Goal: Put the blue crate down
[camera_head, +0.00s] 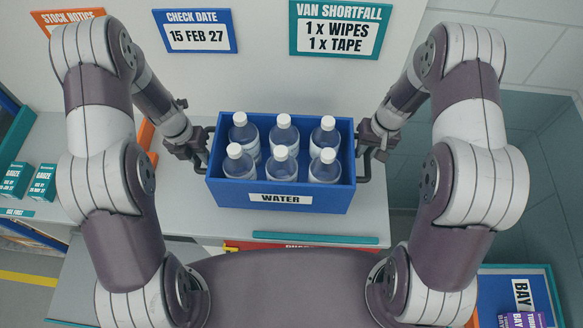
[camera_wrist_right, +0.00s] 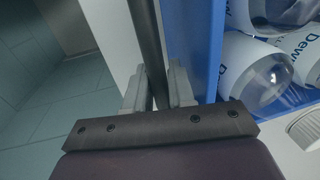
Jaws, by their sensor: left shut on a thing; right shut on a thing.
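The blue crate (camera_head: 225,193) holds several clear water bottles (camera_head: 284,131) with white caps and has a "WATER" label on its front. It is level in the head view, over or on the pale counter; I cannot tell whether its base touches. My left gripper (camera_head: 203,146) is shut on the dark handle at the crate's left end. My right gripper (camera_head: 366,142) is shut on the handle at the right end. In the right wrist view, the right gripper's fingers (camera_wrist_right: 160,88) close on the dark handle bar beside the blue crate wall (camera_wrist_right: 196,45).
The pale counter (camera_head: 190,218) has bare room left of the crate. Teal gauze boxes (camera_head: 42,182) stand at the far left. Notices hang on the wall behind, including a teal "VAN SHORTFALL" sign (camera_head: 340,27). A blue bin (camera_head: 500,285) with purple boxes is at lower right.

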